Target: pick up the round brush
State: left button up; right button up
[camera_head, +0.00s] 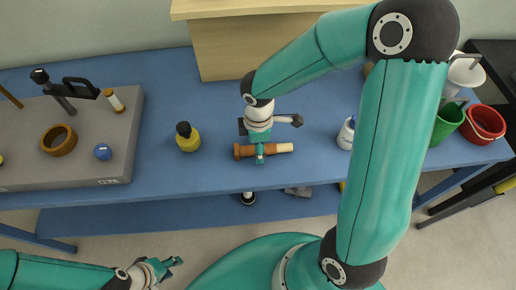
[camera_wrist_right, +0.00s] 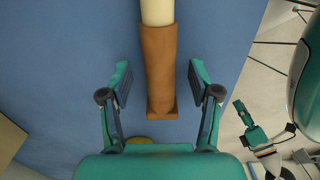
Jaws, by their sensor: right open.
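The round brush, as I take it, is the brown cylinder with a cream end (camera_head: 246,151), lying on the blue bench near its front edge. In the right wrist view its brown part (camera_wrist_right: 158,70) runs up the middle and its cream end is at the top. My right gripper (camera_head: 260,156) is above it. In the right wrist view my right gripper (camera_wrist_right: 160,85) is open, with one finger on each side of the brown part and gaps between. My left gripper (camera_head: 172,266) is low in front of the bench, away from the brush; its finger gap is unclear.
A yellow bottle with a black cap (camera_head: 188,138) stands left of the brush. A grey board (camera_head: 90,165) with several items lies further left. A white bottle (camera_head: 346,135), a green cup (camera_head: 446,124) and a red bucket (camera_head: 484,125) are to the right. A wooden box (camera_head: 225,55) stands behind.

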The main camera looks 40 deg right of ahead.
jog(key=shift+f, duration=0.35)
grip_shut()
